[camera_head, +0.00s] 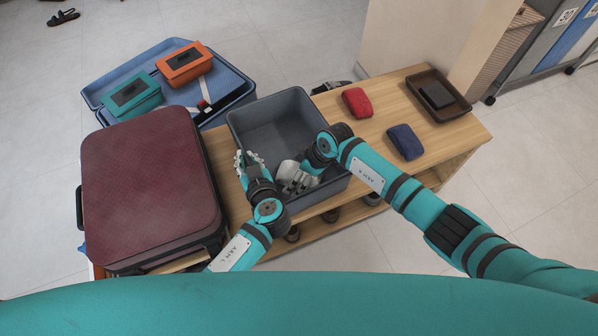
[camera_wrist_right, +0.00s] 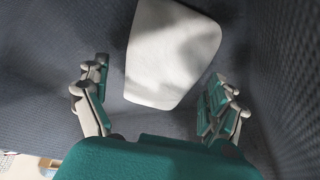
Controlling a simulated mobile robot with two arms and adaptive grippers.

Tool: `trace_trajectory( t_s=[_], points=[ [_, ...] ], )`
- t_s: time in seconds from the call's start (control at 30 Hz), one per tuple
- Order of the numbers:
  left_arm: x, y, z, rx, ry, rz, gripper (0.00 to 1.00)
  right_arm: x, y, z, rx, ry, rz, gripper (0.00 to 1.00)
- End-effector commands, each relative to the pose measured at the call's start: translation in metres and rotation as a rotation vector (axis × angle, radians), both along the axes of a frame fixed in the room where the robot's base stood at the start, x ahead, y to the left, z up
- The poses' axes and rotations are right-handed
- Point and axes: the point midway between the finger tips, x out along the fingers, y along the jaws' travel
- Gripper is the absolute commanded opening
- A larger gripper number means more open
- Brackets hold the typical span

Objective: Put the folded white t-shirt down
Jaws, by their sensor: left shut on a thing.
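The folded white t-shirt (camera_wrist_right: 172,55) shows in the right wrist view as a pale flat bundle against the dark inside of the grey bin (camera_head: 268,105). My right gripper (camera_wrist_right: 157,100) is open, its fingers spread wide with a visible gap to the shirt on each side. In the head view the right gripper (camera_head: 299,180) is down inside the bin, and it and the arm hide most of the shirt. My left gripper (camera_head: 250,158) is at the bin's left wall, its fingers on either side of the rim, shut on the bin.
A dark red suitcase (camera_head: 150,180) stands left of the bin. An open blue case (camera_head: 225,90) behind it holds a teal box (camera_head: 131,95) and an orange box (camera_head: 186,62). Red (camera_head: 357,102) and blue (camera_head: 405,142) bundles and a brown tray (camera_head: 462,108) sit on the wooden table (camera_head: 445,145).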

Motion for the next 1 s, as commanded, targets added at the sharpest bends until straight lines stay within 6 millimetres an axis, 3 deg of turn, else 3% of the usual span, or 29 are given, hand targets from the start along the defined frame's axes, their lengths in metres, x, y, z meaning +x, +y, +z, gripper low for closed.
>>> trace_trajectory(
  t_s=[0.37,0.8,1.0],
  points=[
    [0.0,0.0,0.0,0.002,0.001,-0.001,0.0,0.0,-0.005,0.011,0.0,-0.001,-0.002,0.94],
    [0.0,0.0,0.0,0.002,0.001,-0.001,0.0,-0.01,-0.038,0.092,-0.001,-0.003,0.0,0.94],
    [0.0,0.0,0.0,0.002,0.001,-0.001,0.0,-0.013,-0.045,0.11,0.0,0.0,0.0,0.94]
  ],
)
